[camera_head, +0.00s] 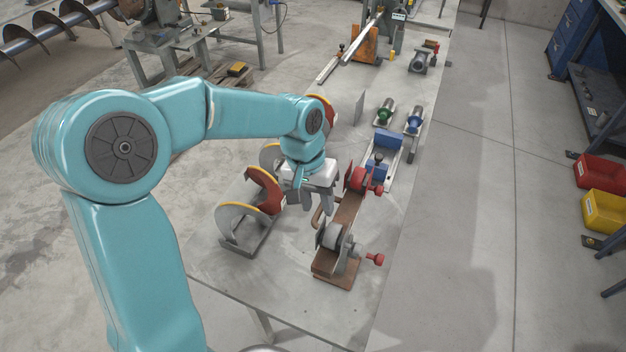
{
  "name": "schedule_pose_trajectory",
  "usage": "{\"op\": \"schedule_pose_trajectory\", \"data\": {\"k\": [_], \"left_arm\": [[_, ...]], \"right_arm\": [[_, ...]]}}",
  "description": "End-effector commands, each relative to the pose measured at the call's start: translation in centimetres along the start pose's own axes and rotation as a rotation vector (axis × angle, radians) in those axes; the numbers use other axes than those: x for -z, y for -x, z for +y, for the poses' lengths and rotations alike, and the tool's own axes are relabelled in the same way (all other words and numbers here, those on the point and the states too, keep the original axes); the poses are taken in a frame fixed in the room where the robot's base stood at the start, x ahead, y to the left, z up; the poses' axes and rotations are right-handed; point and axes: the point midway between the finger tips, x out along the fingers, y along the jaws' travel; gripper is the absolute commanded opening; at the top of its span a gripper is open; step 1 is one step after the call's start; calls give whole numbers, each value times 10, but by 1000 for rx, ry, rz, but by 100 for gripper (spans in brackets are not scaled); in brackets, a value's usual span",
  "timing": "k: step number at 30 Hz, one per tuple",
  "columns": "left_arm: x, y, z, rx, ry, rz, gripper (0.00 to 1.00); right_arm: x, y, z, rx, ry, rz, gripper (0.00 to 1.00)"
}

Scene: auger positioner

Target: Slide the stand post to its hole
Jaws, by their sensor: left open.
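A brown stand (346,212) lies along the right side of the grey worktable (290,300). It carries a grey roller (333,236) near its front end and a red clamp part (357,178) at its far end. A red knob (376,260) sticks out at its front right. I cannot clearly make out which part is the stand post or where its hole is. My left gripper (314,202) is open and points down, just left of the stand's far half. Nothing shows between its fingers. My right gripper is not in view.
A grey auger flight with yellow and red edges (240,218) stands on a cradle left of my left gripper. Blue blocks (388,140) and small green and blue cylinders (385,112) sit farther back. The table's front part is clear. Red and yellow bins (604,208) stand far right.

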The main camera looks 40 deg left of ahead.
Motion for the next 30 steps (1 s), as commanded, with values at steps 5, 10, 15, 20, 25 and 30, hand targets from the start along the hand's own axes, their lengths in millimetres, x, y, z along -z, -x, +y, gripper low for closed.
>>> {"op": "schedule_pose_trajectory", "data": {"k": [5,10,15,20,25,30], "left_arm": [[1,36,1,-2,-1,8,40],[1,83,0,-2,-1,9,40],[1,124,0,-2,0,8,40],[0,148,0,-1,0,5,40],[0,157,0,-1,-1,4,40],[0,158,0,-1,-1,3,40]], "right_arm": [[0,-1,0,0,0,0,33],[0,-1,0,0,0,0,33],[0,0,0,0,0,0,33],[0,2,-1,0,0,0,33],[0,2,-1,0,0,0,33],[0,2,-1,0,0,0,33]]}}
